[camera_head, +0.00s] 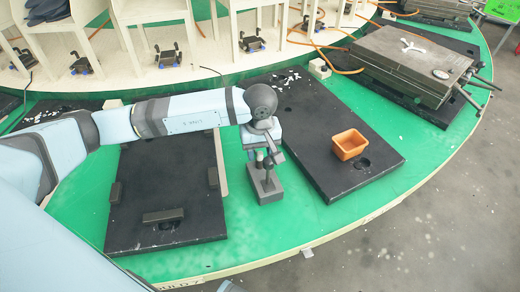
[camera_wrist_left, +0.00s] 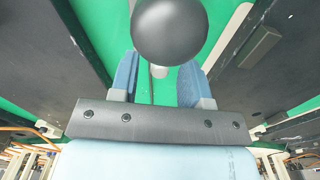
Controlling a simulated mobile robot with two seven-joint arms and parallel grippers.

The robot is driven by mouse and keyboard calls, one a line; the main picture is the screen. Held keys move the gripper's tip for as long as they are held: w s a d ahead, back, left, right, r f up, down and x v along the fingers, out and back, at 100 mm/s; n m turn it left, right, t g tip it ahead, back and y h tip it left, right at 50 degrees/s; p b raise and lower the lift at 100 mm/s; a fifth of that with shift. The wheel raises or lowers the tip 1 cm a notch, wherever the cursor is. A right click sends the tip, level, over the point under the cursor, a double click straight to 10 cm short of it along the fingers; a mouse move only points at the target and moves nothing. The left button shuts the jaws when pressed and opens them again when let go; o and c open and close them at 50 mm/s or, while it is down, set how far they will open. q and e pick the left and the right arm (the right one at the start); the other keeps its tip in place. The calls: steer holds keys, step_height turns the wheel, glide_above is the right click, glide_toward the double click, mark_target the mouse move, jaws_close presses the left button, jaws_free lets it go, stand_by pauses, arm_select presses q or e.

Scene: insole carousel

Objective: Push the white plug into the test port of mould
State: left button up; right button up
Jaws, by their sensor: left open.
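The mould (camera_head: 415,62) is a grey, flat metal block at the upper right, with a white Y-shaped piece and a pale round disc on top. I cannot tell which feature is the test port. My left gripper (camera_head: 263,150) points down over a small grey stand (camera_head: 266,188) with a dark ball-topped stem. In the left wrist view, the dark ball (camera_wrist_left: 170,30) is large, close to the camera and beyond the open blue fingers (camera_wrist_left: 160,68). A small pale piece (camera_wrist_left: 159,72) shows between the fingers; I cannot tell whether it is the white plug. My right gripper is not seen.
An orange bin (camera_head: 349,144) stands on the black plate (camera_head: 340,175) right of the stand. Another black plate (camera_head: 165,200) with raised blocks lies left. Green floor is clear in front of the stand.

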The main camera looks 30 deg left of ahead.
mark_target(260, 153)
arm_select(q)
steer(key=shift+f, duration=0.15)
step_height(260, 153, up, 14)
steer(key=p, duration=0.1)
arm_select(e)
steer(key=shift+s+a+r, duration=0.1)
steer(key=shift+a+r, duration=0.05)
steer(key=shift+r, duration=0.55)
